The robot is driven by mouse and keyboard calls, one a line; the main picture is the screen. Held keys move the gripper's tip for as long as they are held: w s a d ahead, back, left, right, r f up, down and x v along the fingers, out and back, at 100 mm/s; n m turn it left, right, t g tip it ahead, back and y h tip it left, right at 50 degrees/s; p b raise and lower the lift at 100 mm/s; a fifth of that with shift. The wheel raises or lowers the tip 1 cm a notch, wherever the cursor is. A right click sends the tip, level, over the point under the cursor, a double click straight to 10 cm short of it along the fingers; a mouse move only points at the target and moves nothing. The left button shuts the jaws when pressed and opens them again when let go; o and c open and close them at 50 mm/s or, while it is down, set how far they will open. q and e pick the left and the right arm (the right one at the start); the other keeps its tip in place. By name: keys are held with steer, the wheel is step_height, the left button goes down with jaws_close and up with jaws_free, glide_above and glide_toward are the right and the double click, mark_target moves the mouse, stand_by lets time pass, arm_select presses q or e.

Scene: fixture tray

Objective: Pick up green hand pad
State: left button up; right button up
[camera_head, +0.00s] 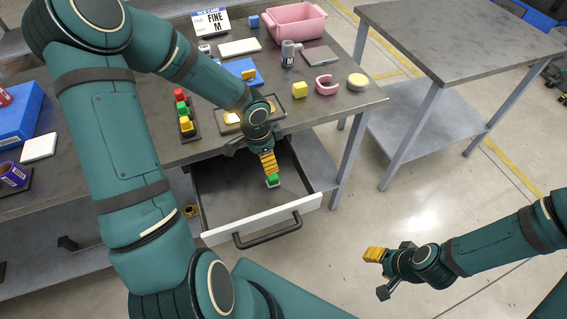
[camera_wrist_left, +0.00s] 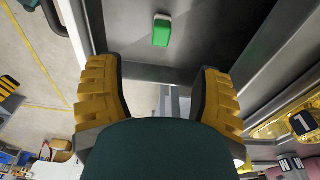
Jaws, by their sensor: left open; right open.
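The green hand pad (camera_head: 272,180), a small green block with a white edge, lies on the floor of the open drawer (camera_head: 225,197). In the left wrist view the pad (camera_wrist_left: 161,32) shows beyond the fingers, apart from them. My left gripper (camera_head: 268,163) reaches down into the drawer just above the pad. Its two yellow fingers are spread and empty in the left wrist view (camera_wrist_left: 160,78). My right gripper (camera_head: 376,255) is open and empty, out over the floor at the lower right.
The drawer's white front with a dark handle (camera_head: 267,233) stands pulled out below the workbench (camera_head: 335,106). On the bench are a pink bin (camera_head: 294,24), a yellow cube (camera_head: 300,90), a pink ring (camera_head: 326,86) and a rack of coloured blocks (camera_head: 184,112). A second table (camera_head: 450,35) stands right.

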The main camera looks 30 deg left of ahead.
mark_target(272, 176)
arm_select(q)
steer(key=f+b, duration=0.1)
steer(key=f, duration=0.1)
steer(key=w+f+b, duration=0.1)
steer(key=f, duration=0.2)
steer(key=f+b, duration=0.1)
steer(key=f, duration=0.1)
steer(key=shift+w+d+f, duration=0.25)
steer(key=shift+d+f, duration=0.05)
steer(key=shift+d, duration=0.05)
steer(key=shift+w+d+f+b, duration=0.1)
steer(key=shift+f+b, duration=0.5)
steer(key=shift+f, duration=0.95)
steer(key=shift+w+d+f+b, duration=0.1)
steer(key=shift+f+b, duration=0.5)
steer(key=shift+f, duration=0.9)
steer(key=shift+s, duration=0.1)
jaws_close()
arm_select(e)
steer(key=f, duration=0.3)
steer(key=w+f, duration=0.1)
steer(key=f, duration=0.1)
steer(key=shift+f, duration=0.15)
